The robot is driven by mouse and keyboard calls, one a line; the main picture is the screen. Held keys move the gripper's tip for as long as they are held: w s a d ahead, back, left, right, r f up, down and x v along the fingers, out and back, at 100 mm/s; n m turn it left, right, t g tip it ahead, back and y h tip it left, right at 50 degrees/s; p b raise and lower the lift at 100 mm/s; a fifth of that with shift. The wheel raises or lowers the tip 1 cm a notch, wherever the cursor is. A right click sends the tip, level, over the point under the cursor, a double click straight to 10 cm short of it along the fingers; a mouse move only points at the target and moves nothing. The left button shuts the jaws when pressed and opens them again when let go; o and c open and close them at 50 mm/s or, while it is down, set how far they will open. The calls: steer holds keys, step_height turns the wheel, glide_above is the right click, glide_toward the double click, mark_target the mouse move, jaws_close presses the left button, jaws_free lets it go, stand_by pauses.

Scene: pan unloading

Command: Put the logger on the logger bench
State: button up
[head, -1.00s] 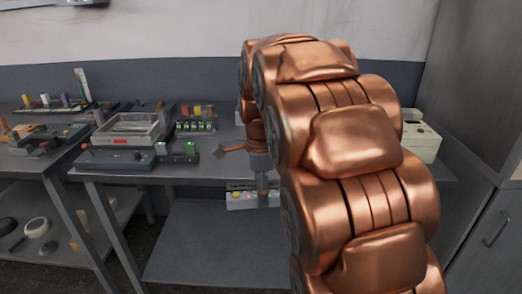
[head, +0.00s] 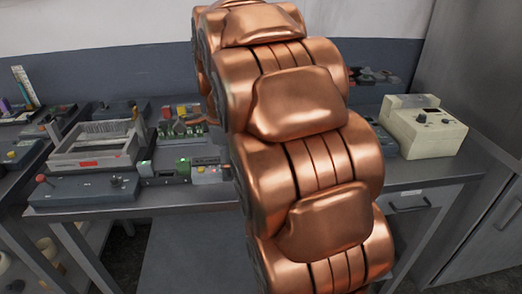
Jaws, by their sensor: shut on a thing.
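The logger appears to be the small pale box with coloured buttons (head: 212,172), seen left of my arm near the front of the grey bench (head: 155,206). My gripper (head: 222,150) is shut on it, but my copper arm hides most of the gripper and the box's right part. The box appears close to a dark device with a green part; I cannot tell whether they touch or whether the box rests on the bench. Nothing visible names this as the logger bench.
A grey open tray (head: 95,150) and a dark control box (head: 85,188) stand on the bench's left. A cream instrument (head: 425,128) stands at its right end. Another table with devices is at far left, a grey cabinet (head: 485,100) at right. Bare bench shows along the front edge.

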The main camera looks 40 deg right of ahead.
steer(key=d, duration=0.5)
steer(key=d+f+p, duration=0.1)
steer(key=d, duration=0.4)
steer(key=d+p, duration=0.1)
steer(key=d, duration=0.4)
steer(key=shift+w+f, duration=0.1)
steer(key=shift+f, duration=0.1)
steer(key=shift+f+p, duration=0.35)
steer(key=shift+f, duration=1.4)
steer(key=shift+f, duration=0.15)
steer(key=o, duration=1.2)
steer(key=shift+r+b, duration=0.8)
steer(key=shift+r, duration=5.35)
